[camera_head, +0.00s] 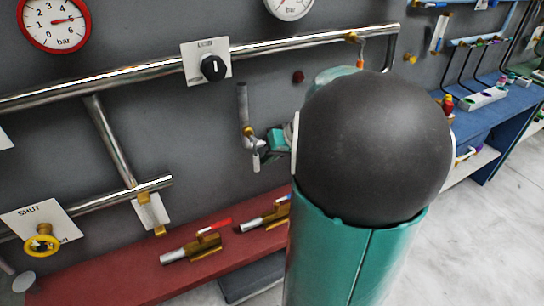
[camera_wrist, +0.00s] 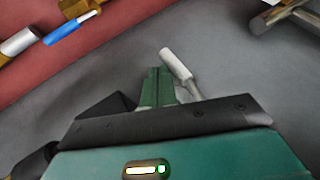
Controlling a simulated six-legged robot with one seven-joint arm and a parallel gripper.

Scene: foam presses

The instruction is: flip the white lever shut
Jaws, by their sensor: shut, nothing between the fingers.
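The white lever (camera_head: 256,161) hangs down from a small brass valve (camera_head: 249,134) under a short grey vertical pipe (camera_head: 243,100) on the dark wall. In the wrist view the white lever (camera_wrist: 178,66) shows as a pale rod with a thicker end, just right of my fingertips. My gripper (camera_head: 275,141) is shut and empty, close to the right of the lever in the head view. In the wrist view my gripper (camera_wrist: 160,82) shows its green fingers together. I cannot tell whether they touch the lever. The lower end of the lever's stem is hidden behind my gripper's dark edge.
My own arm covers the middle right of the head view. A red shelf (camera_head: 130,280) below holds brass valves, one with a red handle (camera_head: 214,227). A black knob (camera_head: 213,68) and a long metal pipe (camera_head: 130,74) are above. A yellow handwheel (camera_head: 42,242) is at lower left.

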